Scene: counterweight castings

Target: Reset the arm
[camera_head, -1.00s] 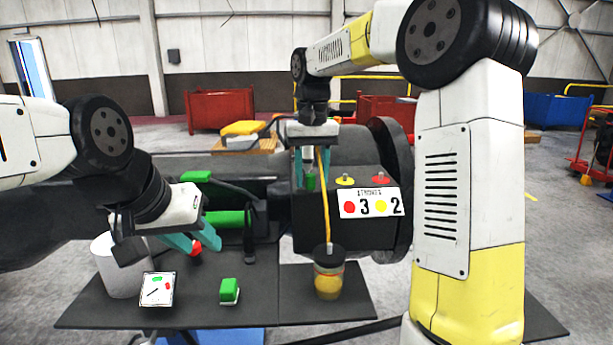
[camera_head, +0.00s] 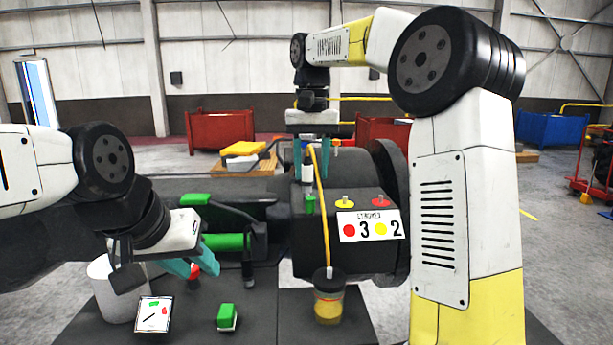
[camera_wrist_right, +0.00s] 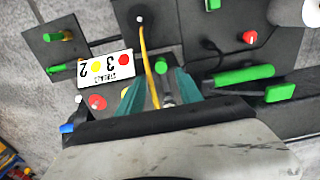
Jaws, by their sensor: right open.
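My right gripper (camera_head: 316,158) hangs over the black block (camera_head: 318,235), its teal fingers apart. In the right wrist view, the right gripper (camera_wrist_right: 158,92) shows its two fingers spread, with a metal-topped green piece between and beyond them; contact is not visible. In the head view, a green piece with a pale and dark upper part (camera_head: 308,182) stands below it, free of the fingertips. My left gripper (camera_head: 193,264) is low at the left, its teal fingers apart near a red-topped piece (camera_head: 194,272), which they partly hide.
A sign (camera_head: 369,225) reading 3 and 2 is on the block. A yellow cord (camera_head: 322,205) rises from a jar (camera_head: 328,303) close to the right gripper. A white cylinder (camera_head: 110,290), a card (camera_head: 153,314) and a green block (camera_head: 227,317) are on the dark table.

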